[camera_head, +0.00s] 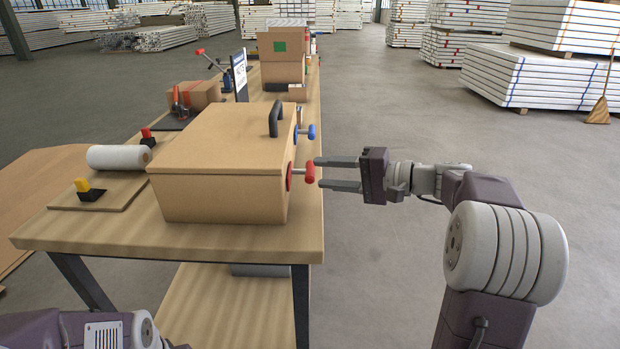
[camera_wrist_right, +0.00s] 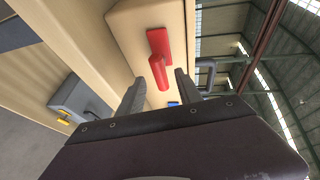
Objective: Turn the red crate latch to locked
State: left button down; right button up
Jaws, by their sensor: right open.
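The crate (camera_head: 215,190) is a tan box on the wooden workbench, with a black handle on its lid. The red latch (camera_head: 308,172) sticks out of its right side; it also shows in the right wrist view (camera_wrist_right: 158,70). A blue latch (camera_head: 311,132) is farther back on the same side. My right gripper (camera_head: 318,173) is open, its two fingers at either side of the red latch's outer end. In the right wrist view the latch lies between the fingertips, and I cannot tell whether they touch it. My left arm shows at the lower left; its gripper is out of frame.
A white roll (camera_head: 119,157) and a yellow-topped block (camera_head: 88,189) are on the bench left of the crate. An upright sign (camera_head: 240,75) and cardboard boxes (camera_head: 281,55) stand behind it.

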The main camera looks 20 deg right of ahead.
aim_at(314, 169)
jog(key=x, duration=0.4)
jog(key=shift+w+a+b, duration=0.15)
jog(key=shift+b, duration=0.15)
grip_shut()
jog(key=shift+r+p, duration=0.1)
jog(key=shift+p, duration=0.65)
jog(key=m+g+p, duration=0.1)
jog(key=m+p, duration=0.1)
jog(key=p, duration=0.4)
jog(key=m+g+p, duration=0.2)
jog(key=p, duration=0.3)
jog(key=m+g+p, duration=0.1)
jog(key=m+p, duration=0.1)
jog(key=p, duration=0.4)
jog(key=shift+r+p, duration=0.35)
jog(key=shift+r, duration=0.05)
jog(key=m+g+p, duration=0.1)
jog(key=m+p, duration=0.1)
jog(key=p, duration=0.3)
jog(key=m+g+p, duration=0.2)
jog(key=p, duration=0.3)
jog(key=shift+f+g, duration=0.3)
jog(key=shift+f, duration=0.05)
jog(key=shift+f+m+g+y+p, duration=0.3)
jog(key=shift+m+g+y+p, duration=0.25)
jog(key=shift+m+p, duration=0.4)
